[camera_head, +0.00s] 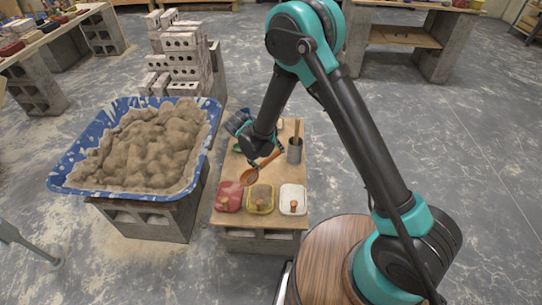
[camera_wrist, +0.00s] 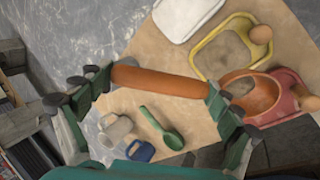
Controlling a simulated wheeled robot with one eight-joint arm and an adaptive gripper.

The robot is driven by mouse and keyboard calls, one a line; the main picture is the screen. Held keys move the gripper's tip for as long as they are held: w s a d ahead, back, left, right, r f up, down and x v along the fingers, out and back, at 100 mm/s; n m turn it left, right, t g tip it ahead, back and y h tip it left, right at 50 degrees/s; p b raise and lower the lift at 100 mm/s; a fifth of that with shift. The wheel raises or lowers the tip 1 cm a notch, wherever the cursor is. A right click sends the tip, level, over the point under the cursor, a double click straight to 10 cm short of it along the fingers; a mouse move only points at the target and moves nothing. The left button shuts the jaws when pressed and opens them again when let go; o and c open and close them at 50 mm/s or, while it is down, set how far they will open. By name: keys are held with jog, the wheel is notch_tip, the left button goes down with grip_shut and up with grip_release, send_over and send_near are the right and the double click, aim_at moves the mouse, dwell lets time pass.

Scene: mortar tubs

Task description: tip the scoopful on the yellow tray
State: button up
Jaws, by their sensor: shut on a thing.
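My gripper (camera_head: 263,158) is shut on the handle of an orange scoop (camera_head: 249,177); it also shows in the wrist view (camera_wrist: 155,92). The yellow tray (camera_wrist: 204,66) has a grey-brown inside and a wooden knob; whether that is mortar I cannot tell.
A red tray (camera_head: 228,204) and a white tray (camera_head: 293,191) flank the yellow one on the wooden board (camera_head: 225,219). A grey holder (camera_head: 294,152) stands behind. The blue tub (camera_head: 66,166) of mortar is left.

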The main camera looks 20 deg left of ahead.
jog(key=shift+w+d+g+y, duration=0.15)
jog(key=shift+d+g+y, duration=0.05)
jog(key=shift+g+y, duration=0.75)
jog(key=shift+a+g+y, duration=0.1)
jog(key=shift+g+y, duration=0.85)
jog(key=shift+y, duration=0.1)
